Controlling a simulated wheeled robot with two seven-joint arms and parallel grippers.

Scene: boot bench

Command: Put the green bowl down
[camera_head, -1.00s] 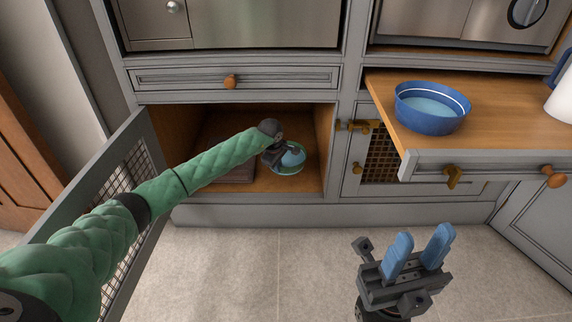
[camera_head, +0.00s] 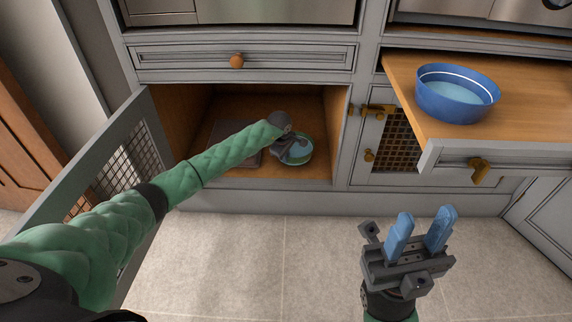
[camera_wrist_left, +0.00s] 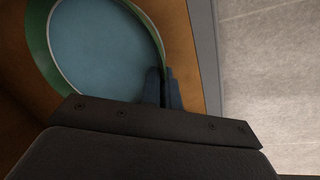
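The green bowl (camera_head: 299,158) is inside the open lower cabinet, near its front edge and right side. It looks upright, at or just above the cabinet floor; I cannot tell if it touches. My left gripper (camera_head: 294,146) reaches into the cabinet and covers part of the bowl. In the left wrist view the green bowl (camera_wrist_left: 38,38) shows its blue-grey inside, and the left gripper's fingers (camera_wrist_left: 162,88) sit close together on either side of its rim. My right gripper (camera_head: 420,232) is empty, its blue fingers apart, above the tiled floor.
A flat brown board (camera_head: 228,138) lies on the cabinet floor left of the bowl. The cabinet door (camera_head: 120,165) stands open at the left. A blue bowl (camera_head: 456,98) sits on the pulled-out drawer-shelf (camera_head: 405,75) at the right. The tiled floor in front is clear.

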